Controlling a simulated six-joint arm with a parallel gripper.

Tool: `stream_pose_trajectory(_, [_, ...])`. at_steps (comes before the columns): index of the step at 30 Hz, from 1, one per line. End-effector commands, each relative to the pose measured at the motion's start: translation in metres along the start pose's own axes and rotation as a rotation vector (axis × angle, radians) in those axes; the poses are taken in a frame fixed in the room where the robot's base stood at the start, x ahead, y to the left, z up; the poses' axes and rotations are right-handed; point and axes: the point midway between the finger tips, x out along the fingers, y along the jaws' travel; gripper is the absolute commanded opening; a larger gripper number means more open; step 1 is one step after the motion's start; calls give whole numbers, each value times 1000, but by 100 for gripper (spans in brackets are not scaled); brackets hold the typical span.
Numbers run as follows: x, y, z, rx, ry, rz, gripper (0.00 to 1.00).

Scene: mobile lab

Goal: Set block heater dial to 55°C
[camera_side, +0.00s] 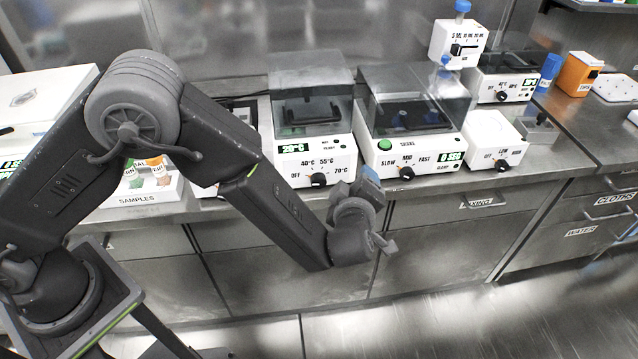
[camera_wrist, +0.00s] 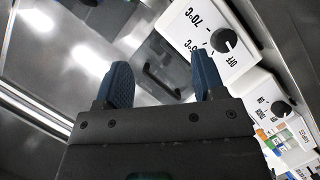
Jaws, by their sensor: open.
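The block heater (camera_side: 285,158) is a white box with a clear lid; its display (camera_side: 294,149) reads 20°C. Its black dial (camera_side: 319,180) sits low on the front, ringed by OFF, 40°C, 55°C and 70°C labels. I cannot make out its setting clearly. My gripper (camera_side: 370,182) is to the right of the dial and in front of the bench, apart from it. In the wrist view, my gripper (camera_wrist: 161,78) is open and empty, with two dark blue fingers. The dial (camera_wrist: 224,40) shows beyond the right finger, which covers part of the heater's label panel.
A shaker (camera_side: 412,150) with a SLOW–MID–FAST dial stands right of the heater. Another device's dial (camera_wrist: 282,108) shows below the heater in the wrist view. A samples box (camera_side: 145,190) stands at left.

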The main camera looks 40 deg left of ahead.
Motion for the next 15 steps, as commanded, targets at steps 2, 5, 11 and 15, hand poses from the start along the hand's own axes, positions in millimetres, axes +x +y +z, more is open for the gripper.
stream_pose_trajectory(2, [-8,-37,14,21,122,0,63])
stream_pose_trajectory(5, [-18,-69,18,37,259,15,63])
stream_pose_trajectory(11, [-32,-100,18,64,402,45,63])
stream_pose_trajectory(15, [-26,-102,14,66,420,48,63])
